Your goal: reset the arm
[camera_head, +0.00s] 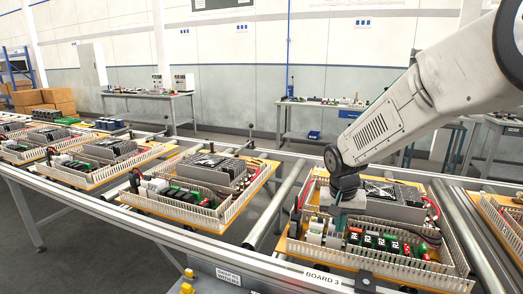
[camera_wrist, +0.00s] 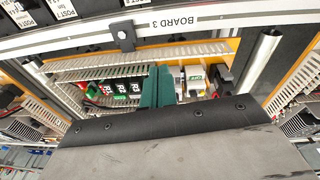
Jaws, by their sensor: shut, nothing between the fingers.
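My gripper (camera_head: 339,222) reaches down over the board marked BOARD 3 (camera_head: 366,256) in the head view. In the wrist view its teal fingers (camera_wrist: 154,88) are together with nothing seen between them. They overlap the row of red, black and green parts on the board, and I cannot tell whether they touch anything. The wrist housing hides much of the board in the wrist view.
White slotted duct walls (camera_head: 447,246) ring the board, with green and red modules (camera_head: 368,240) and a dark fan unit (camera_head: 385,190) inside. Similar boards (camera_head: 200,190) stand along the roller conveyor to the left. The BOARD 3 rail (camera_wrist: 186,22) runs along the near edge.

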